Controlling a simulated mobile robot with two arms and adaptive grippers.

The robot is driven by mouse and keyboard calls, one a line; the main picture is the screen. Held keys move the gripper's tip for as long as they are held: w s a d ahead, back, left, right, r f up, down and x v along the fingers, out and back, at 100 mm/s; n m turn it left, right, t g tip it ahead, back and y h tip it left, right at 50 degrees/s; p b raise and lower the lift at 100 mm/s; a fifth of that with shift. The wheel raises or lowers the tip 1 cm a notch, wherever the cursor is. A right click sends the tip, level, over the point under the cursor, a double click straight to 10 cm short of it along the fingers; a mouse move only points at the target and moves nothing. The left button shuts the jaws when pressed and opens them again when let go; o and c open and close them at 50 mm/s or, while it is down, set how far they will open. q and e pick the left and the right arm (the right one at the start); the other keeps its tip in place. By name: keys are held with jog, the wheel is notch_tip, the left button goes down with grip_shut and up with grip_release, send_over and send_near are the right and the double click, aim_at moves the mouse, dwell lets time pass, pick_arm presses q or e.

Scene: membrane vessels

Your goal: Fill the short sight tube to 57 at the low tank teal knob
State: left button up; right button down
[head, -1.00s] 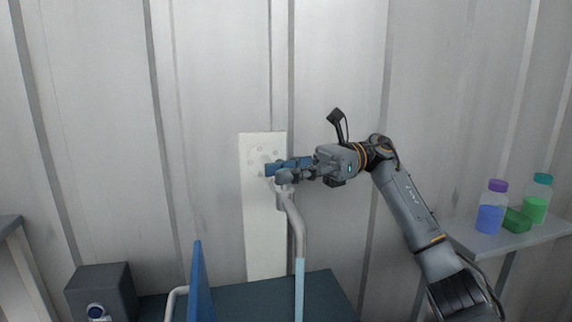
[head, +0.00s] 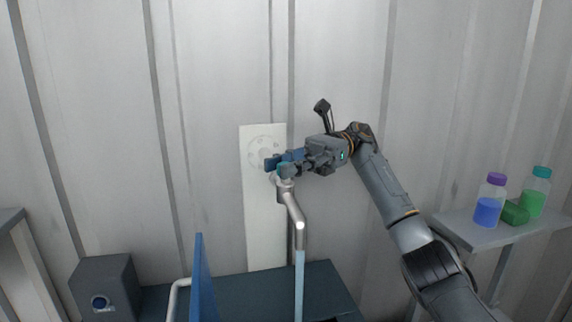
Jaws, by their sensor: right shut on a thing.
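My right gripper (head: 279,164) is shut on the teal knob (head: 285,170) on top of a grey tap (head: 288,191). The fingers hide part of the knob. The tap's spout bends down toward the front, and a pale blue stream (head: 299,285) runs from it to below the picture edge. A white panel (head: 262,220) with a round ring of marks stands on the wall behind the tap. I cannot read a level, and I cannot make out the sight tube. My left gripper is not in view.
A dark blue bench or tank top (head: 335,285) lies below the tap. An upright blue panel (head: 202,285) and a white pipe stand left of it, with a dark box (head: 105,285) further left.

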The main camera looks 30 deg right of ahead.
jog(key=c, duration=1.1)
grip_release()
jog(key=shift+o, duration=0.2)
notch_tip(320, 180, up, 10)
